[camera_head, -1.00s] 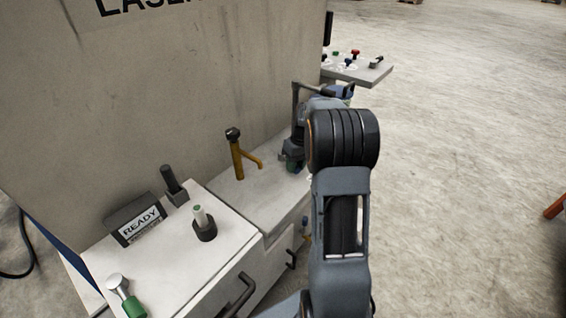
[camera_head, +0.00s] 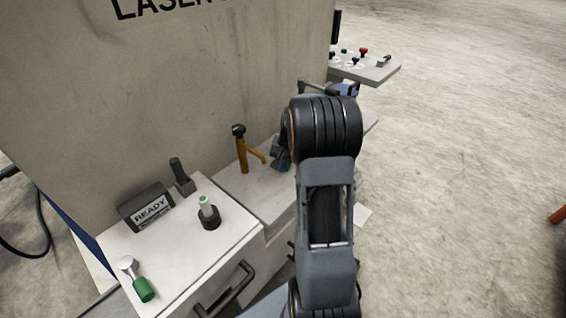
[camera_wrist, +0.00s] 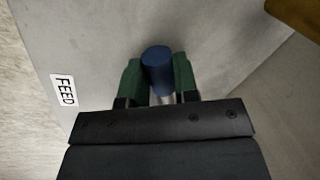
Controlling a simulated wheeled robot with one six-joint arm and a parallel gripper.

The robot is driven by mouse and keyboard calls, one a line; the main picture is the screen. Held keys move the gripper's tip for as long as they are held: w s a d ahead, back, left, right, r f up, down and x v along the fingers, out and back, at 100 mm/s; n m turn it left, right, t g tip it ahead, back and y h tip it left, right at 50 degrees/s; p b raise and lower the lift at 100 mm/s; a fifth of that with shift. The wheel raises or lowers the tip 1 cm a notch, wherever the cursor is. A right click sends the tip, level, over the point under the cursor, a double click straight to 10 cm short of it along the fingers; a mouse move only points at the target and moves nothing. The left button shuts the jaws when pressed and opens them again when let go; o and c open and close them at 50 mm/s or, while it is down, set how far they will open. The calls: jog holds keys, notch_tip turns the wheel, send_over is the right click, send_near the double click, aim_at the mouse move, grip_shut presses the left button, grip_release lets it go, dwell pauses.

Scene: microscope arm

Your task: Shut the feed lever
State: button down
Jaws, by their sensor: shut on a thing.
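The feed lever's blue cylindrical grip (camera_wrist: 158,66) stands between the two green fingertips of my gripper (camera_wrist: 158,82) in the wrist view. The pads press on it from both sides, and a short pale metal stem shows below it. A white FEED label (camera_wrist: 64,90) is on the grey surface to the left. In the head view, part of my gripper (camera_head: 280,156) shows over the low shelf, just right of the yellow tap-like lever. My arm hides the feed lever in that view.
The yellow spout-like lever (camera_head: 242,150) stands close left of my gripper. The white cabinet top (camera_head: 180,240) carries a READY display (camera_head: 148,208), a black-based knob (camera_head: 208,213) and a green-handled lever (camera_head: 142,288). A side panel (camera_head: 378,72) with small knobs lies behind.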

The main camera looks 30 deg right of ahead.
jog(key=shift+w+a, duration=0.1)
dwell(0.4)
jog(key=c, duration=0.9)
grip_release()
jog(key=shift+o, duration=0.2)
notch_tip(320, 180, up, 14)
jog(key=s+d+p, duration=0.1)
jog(key=s+p, duration=0.1)
jog(key=shift+d+f, duration=0.2)
jog(key=shift+d, duration=0.2)
